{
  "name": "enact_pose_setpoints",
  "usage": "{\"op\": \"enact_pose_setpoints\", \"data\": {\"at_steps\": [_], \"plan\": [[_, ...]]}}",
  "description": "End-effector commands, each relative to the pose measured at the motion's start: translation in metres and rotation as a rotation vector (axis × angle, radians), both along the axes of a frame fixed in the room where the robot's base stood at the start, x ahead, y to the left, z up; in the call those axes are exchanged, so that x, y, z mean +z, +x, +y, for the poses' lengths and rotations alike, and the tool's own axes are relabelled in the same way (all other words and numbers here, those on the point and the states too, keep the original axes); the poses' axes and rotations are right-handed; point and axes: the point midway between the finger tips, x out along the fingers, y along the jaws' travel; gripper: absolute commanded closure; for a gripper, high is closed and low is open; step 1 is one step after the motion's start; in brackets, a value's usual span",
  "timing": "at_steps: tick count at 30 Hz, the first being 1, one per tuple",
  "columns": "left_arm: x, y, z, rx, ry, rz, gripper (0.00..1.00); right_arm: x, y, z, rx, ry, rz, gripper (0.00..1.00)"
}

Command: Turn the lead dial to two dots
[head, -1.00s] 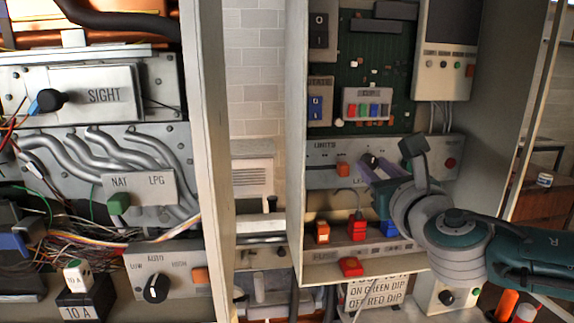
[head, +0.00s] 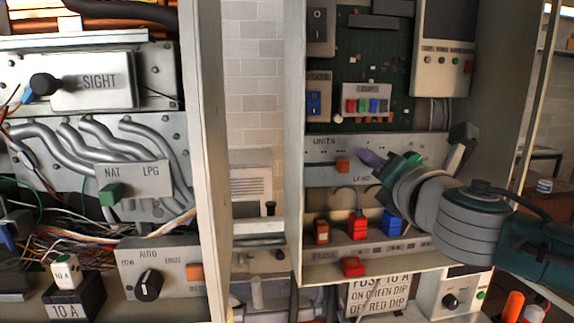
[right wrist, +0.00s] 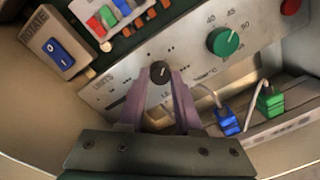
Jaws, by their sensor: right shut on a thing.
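The lead dial (right wrist: 160,71) is a small round black knob on the grey panel. In the right wrist view, groups of small dots are printed on the panel around it. My right gripper (right wrist: 160,80) has its two purple fingers on either side of the knob, shut on it. In the head view my right gripper (head: 376,159) reaches the panel from the right, above the partly covered LEAD label. Gripper and wrist hide the knob there. I cannot read which dots the knob points to. My left gripper is not in view.
A green temperature dial (right wrist: 223,41) sits close beside the lead dial. Blue (right wrist: 228,121) and green (right wrist: 270,100) plugs with cables are below the panel. A blue rocker switch (right wrist: 59,52) is to the left. The cabinet's side wall (head: 496,100) stands close to my right arm.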

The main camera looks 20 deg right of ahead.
Motion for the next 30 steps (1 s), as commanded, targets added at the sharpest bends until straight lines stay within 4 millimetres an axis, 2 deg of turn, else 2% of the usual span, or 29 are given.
{"op": "enact_pose_setpoints", "data": {"at_steps": [10, 27, 28, 30], "plan": [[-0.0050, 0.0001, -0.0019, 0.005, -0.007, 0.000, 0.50, 0.0001, -0.0001, 0.0000, -0.001, 0.151, -0.037, 1.00], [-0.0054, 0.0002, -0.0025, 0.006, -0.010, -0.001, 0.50, 0.0006, -0.0001, 0.0001, 0.001, 0.180, -0.043, 1.00], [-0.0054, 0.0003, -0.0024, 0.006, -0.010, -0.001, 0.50, 0.0006, 0.0000, 0.0001, 0.001, 0.180, -0.043, 0.66], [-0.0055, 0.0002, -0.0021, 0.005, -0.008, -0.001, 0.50, 0.0006, 0.0000, 0.0001, 0.001, 0.180, -0.043, 0.58]]}}
